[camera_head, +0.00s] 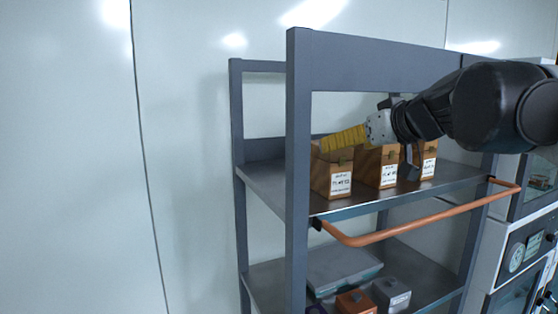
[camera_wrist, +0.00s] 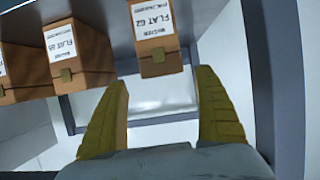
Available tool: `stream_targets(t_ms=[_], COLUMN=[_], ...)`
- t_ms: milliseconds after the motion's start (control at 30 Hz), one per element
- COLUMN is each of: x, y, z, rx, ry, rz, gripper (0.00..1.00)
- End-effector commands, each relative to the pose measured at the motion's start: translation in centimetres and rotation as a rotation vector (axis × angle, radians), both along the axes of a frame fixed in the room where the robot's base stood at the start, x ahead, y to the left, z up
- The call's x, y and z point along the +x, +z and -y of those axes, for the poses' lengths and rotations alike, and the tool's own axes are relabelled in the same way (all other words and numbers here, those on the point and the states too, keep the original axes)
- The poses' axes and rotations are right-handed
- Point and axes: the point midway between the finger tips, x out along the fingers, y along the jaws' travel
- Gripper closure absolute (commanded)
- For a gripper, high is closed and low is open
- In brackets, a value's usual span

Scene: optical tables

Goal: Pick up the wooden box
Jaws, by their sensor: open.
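Three wooden boxes with white labels stand in a row on the upper shelf: a left box (camera_head: 338,166), a middle box (camera_head: 383,157) and a right box (camera_head: 429,152). The task does not say which box is meant. My gripper (camera_head: 322,146), with yellow fingers, is at the top of the left box in the head view, partly covering it. In the wrist view my gripper (camera_wrist: 164,78) is open and empty. One labelled box (camera_wrist: 157,55) lies ahead, in line with the gap between the fingers. Contact cannot be told. Two other boxes (camera_wrist: 88,60) (camera_wrist: 22,72) are to its left.
The grey shelf rack (camera_head: 298,130) has a post close to the left box and a top beam above the arm. An orange rail (camera_head: 400,232) runs along the front. The lower shelf (camera_head: 262,282) holds a grey bin (camera_head: 342,268) and small boxes. Lab equipment (camera_head: 515,255) stands at right.

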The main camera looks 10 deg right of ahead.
Motion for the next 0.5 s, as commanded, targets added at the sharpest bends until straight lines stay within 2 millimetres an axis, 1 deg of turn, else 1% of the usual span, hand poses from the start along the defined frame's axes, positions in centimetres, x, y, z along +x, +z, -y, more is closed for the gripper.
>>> stream_targets(t_ms=[33,233,400,500], x=[0.7,2.1,4.6,5.6], y=[-0.1,-0.7,-1.4,-2.0], z=[-0.3,-0.8,-1.9,-2.2], rx=[0.001,0.0,0.001,-0.001], ry=[0.002,0.002,0.003,0.001], rz=[0.0,-0.001,-0.001,0.0], gripper=[0.19,0.19,0.19,0.19])
